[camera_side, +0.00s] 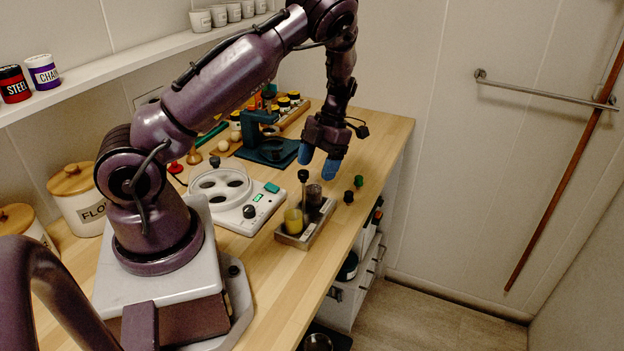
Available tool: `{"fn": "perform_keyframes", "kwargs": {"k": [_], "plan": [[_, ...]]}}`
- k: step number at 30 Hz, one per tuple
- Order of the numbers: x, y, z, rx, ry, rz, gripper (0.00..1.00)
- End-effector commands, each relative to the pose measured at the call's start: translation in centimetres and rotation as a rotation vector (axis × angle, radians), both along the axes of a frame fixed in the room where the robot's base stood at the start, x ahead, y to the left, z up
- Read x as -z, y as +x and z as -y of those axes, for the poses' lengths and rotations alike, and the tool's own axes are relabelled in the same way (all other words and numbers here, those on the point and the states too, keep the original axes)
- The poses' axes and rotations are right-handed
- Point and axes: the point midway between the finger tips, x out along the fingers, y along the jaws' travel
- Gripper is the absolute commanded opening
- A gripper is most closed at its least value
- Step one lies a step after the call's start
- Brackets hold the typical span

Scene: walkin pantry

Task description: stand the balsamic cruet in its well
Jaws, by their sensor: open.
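A small cruet caddy (296,241) stands on the wooden counter near its front edge. A yellow cruet (293,221) is at its near end. A dark vessel, which looks like the balsamic cruet (314,196), is at its far end. I cannot tell whether it sits fully in a well. A thin stem with a black knob (303,176) rises between the two. My gripper (318,162) has blue fingertips, is open and empty, and points down above and beyond the caddy, apart from it.
Two small dark stoppers (348,197) (358,181) lie on the counter right of the caddy. A white device with round openings (262,216) stands left. A dark green stand (262,150) and a rack of jars are behind. The counter's front edge is close on the right.

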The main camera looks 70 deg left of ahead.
Motion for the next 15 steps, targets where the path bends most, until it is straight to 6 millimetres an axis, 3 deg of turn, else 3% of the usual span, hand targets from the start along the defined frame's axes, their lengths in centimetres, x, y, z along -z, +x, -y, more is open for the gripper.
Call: {"fn": "perform_keyframes", "kwargs": {"k": [6, 15], "plan": [[-4.3, 1.7, -0.7, 0.0, 0.002, 0.004, 0.7], [-7.3, 2.5, -0.6, 0.044, -0.025, 0.023, 0.7]]}}
